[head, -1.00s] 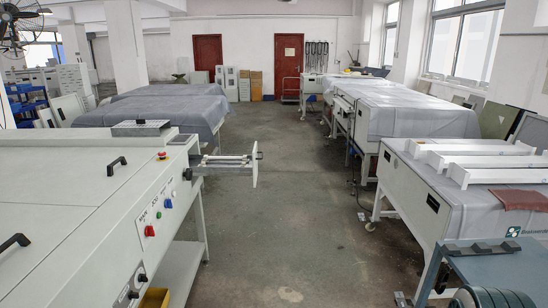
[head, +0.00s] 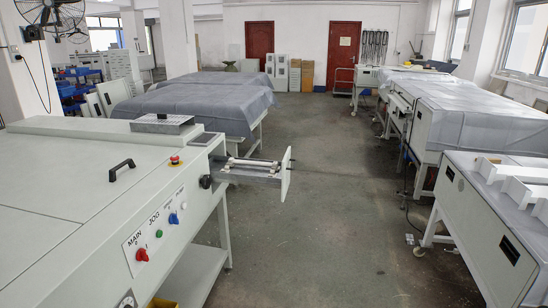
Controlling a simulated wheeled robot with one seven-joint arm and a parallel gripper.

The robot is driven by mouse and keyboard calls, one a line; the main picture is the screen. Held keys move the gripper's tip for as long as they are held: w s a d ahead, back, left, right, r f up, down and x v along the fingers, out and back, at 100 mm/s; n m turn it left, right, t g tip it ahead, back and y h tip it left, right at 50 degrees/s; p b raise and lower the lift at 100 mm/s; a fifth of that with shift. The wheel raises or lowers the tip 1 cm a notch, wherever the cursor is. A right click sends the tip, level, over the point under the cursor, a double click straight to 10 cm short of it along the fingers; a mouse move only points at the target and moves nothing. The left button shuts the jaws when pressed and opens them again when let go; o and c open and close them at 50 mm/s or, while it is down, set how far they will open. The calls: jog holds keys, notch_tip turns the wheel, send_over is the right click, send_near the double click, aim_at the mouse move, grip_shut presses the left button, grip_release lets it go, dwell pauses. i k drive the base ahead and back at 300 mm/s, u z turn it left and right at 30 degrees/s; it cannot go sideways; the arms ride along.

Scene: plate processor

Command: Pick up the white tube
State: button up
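A slim white tube-like bar (head: 254,161) lies lengthwise on a grey pull-out tray (head: 250,174). The tray sticks out to the right from the side of the large pale machine (head: 62,184) on the left. A white upright end plate (head: 286,174) closes the tray's outer end. The bar is small in the head view, so I cannot tell whether it is one tube or two side by side. My gripper and arm are not in view.
The left machine has black handles (head: 122,169) and a control panel with a red knob (head: 141,254). A pale machine (head: 490,215) with white channel-shaped pieces on top stands at right. Cloth-covered tables (head: 213,104) stand farther back. The floor aisle (head: 335,220) between is clear.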

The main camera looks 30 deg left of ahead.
aim_at(231, 160)
jog(key=i, duration=0.85)
jog(key=u, duration=1.2)
jog(key=i, duration=0.8)
jog(key=z, duration=0.35)
jog(key=i, duration=1.55)
jog(key=u, duration=0.6)
jog(key=i, duration=0.55)
jog(key=u, duration=0.35)
